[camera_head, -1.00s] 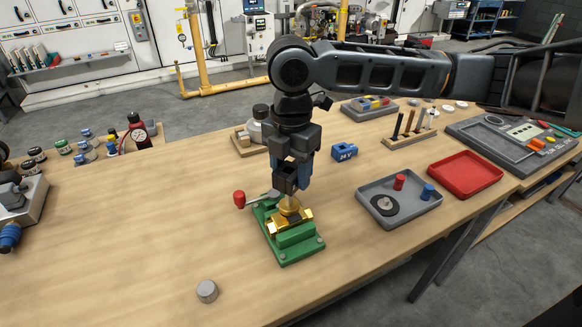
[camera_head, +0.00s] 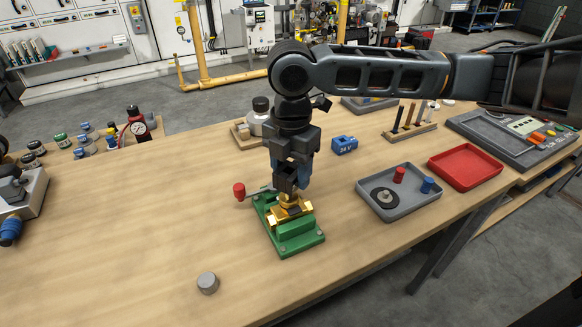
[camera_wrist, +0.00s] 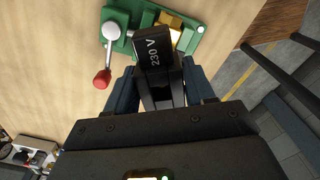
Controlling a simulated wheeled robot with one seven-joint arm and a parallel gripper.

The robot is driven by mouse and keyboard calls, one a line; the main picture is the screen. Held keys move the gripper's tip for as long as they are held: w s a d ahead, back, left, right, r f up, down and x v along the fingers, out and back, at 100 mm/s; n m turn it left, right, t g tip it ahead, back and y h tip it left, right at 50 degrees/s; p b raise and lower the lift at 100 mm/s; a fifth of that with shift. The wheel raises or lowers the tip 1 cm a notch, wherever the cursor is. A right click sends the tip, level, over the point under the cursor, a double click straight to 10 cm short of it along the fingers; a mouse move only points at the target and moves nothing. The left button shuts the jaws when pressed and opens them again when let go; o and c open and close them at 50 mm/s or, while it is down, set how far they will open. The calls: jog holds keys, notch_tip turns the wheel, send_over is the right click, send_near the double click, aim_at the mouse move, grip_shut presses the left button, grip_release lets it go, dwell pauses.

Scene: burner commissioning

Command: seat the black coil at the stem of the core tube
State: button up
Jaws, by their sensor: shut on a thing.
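My gripper (camera_head: 285,183) points down over the green fixture (camera_head: 300,243) and is shut on the black coil (camera_wrist: 155,54). The coil is marked "230 V" in the wrist view. In the head view the dark coil (camera_head: 285,182) is just above or at the brass core tube (camera_head: 290,203), whose upper part it hides. A brass valve body (camera_head: 289,213) is clamped in the green fixture. I cannot tell whether the coil is around the stem or only over it. The fixture's lever with a red knob (camera_head: 239,189) sticks out to the left.
A blue 24 V coil (camera_head: 344,145) lies behind to the right. A grey tray (camera_head: 408,209) holds a black disc, a red and a blue piece. A red tray (camera_head: 466,166) is beyond it. A grey cap (camera_head: 208,283) lies in front left. The left middle of the table is clear.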

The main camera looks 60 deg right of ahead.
jog(key=shift+f, duration=1.7)
jog(key=o, duration=1.2)
jog(key=shift+o, duration=0.2)
jog(key=shift+r, duration=3.9)
